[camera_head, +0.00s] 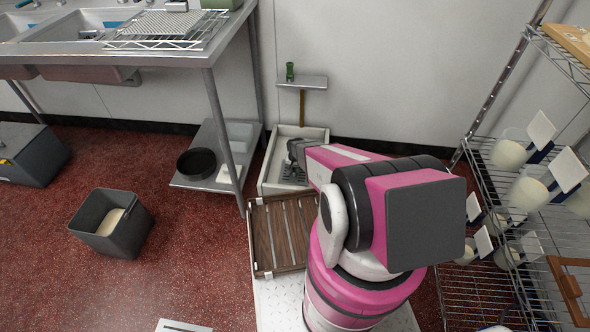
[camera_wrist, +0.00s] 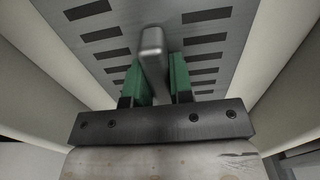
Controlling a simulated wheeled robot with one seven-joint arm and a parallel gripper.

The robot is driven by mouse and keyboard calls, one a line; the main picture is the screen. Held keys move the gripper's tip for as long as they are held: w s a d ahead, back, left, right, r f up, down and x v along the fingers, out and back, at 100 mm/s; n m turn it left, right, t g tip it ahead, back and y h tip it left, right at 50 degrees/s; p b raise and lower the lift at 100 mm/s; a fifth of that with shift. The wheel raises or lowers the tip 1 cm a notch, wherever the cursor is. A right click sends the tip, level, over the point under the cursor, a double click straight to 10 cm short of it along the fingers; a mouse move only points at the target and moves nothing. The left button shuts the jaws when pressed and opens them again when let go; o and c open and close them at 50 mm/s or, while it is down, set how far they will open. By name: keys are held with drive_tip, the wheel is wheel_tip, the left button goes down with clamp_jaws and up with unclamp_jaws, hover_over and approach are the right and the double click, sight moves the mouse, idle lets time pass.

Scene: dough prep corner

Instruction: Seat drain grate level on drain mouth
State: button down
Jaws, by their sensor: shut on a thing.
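The drain grate (camera_wrist: 203,48), a grey plate with rows of dark slots, fills the upper part of the wrist view. It has a raised, rounded grey handle (camera_wrist: 152,42). My gripper (camera_wrist: 157,82) has its green fingers shut on that handle. In the head view the grate (camera_head: 291,173) is a small slotted patch below my wrist, inside the pale floor basin (camera_head: 267,174). The drain mouth is hidden in both views, so I cannot tell whether the grate touches it or is level.
Pale basin walls (camera_wrist: 62,62) rise close on both sides of my gripper. A wooden slatted rack (camera_head: 282,232) lies in front of the basin. A steel table leg (camera_head: 224,140) stands left, a wire shelf (camera_head: 500,185) right. A grey bin (camera_head: 133,232) stands on the red floor.

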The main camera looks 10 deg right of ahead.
drive_tip(key=c, duration=0.9)
unclamp_jaws()
drive_tip(key=shift+r, duration=0.1)
drive_tip(key=shift+r, duration=3.9)
drive_tip(key=s+r+n, duration=0.1)
drive_tip(key=s+r, duration=0.6)
drive_tip(key=r, duration=0.4)
drive_tip(key=s+r+n, duration=0.1)
drive_tip(key=s+r, duration=0.6)
drive_tip(key=r, duration=0.5)
drive_tip(key=s+r+n, duration=0.1)
drive_tip(key=s+r, duration=0.6)
drive_tip(key=r, duration=0.4)
drive_tip(key=shift+s+r+n, duration=0.2)
drive_tip(key=shift+r+n, duration=0.1)
drive_tip(key=shift+r, duration=0.1)
